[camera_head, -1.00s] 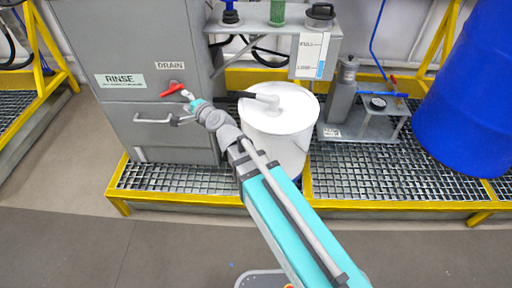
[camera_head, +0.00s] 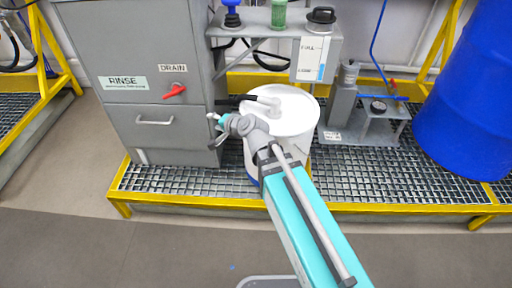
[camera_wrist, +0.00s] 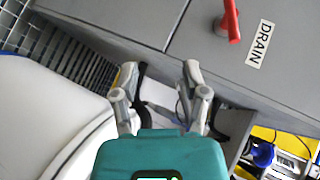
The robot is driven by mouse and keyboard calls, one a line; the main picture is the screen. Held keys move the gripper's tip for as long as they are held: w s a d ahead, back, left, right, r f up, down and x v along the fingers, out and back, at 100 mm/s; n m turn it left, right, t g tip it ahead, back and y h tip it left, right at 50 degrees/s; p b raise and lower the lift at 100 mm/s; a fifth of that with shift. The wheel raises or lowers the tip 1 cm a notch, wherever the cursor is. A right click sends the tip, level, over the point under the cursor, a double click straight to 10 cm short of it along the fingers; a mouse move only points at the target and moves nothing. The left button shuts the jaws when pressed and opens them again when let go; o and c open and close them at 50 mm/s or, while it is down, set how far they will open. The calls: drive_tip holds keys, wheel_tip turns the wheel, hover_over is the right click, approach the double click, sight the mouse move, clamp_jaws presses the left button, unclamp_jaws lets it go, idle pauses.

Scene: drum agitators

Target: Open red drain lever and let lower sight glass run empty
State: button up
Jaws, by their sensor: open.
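The red drain lever (camera_head: 174,90) is on the front of the grey cabinet (camera_head: 165,32), under the DRAIN label (camera_head: 173,68). Its handle slants down to the left. It also shows at the top of the wrist view (camera_wrist: 230,20). The sight glass panel (camera_head: 310,46) is on the grey box above the white drum. A blue column (camera_head: 322,71) shows in its lower part, near the lower mark. My gripper (camera_head: 214,127) is open and empty, right of and below the lever, apart from it. In the wrist view its fingers (camera_wrist: 161,72) are spread.
A white-lidded drum (camera_head: 290,112) stands just right of my gripper. The cabinet has a pull handle (camera_head: 154,121) below the lever and a RINSE label (camera_head: 124,82). A grate (camera_head: 190,178) with yellow edging runs below. A pump-like unit (camera_head: 345,95) and blue barrel (camera_head: 465,100) stand right.

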drive_tip(key=s+d+f+n+g+h, duration=0.3)
drive_tip(key=d+f, duration=0.5)
drive_tip(key=d, duration=0.5)
drive_tip(key=shift+s+f+n+g+h+b, duration=0.2)
drive_tip(key=shift+n+g+h+b, duration=0.3)
drive_tip(key=shift+n+h, duration=0.2)
drive_tip(key=shift+d, duration=0.1)
drive_tip(key=w+a+r+m+g+y+b, duration=0.1)
drive_tip(key=w+a+r+m+y, duration=0.5)
drive_tip(key=m, duration=0.4)
drive_tip(key=w+a+r+m+y+b, duration=0.1)
drive_tip(key=w+a+r+m+y, duration=0.5)
drive_tip(key=a+m, duration=0.2)
drive_tip(key=shift+w+a+r+m+g+y, duration=0.15)
drive_tip(key=shift+a+r+m+g+y, duration=0.2)
drive_tip(key=shift+m, duration=0.75)
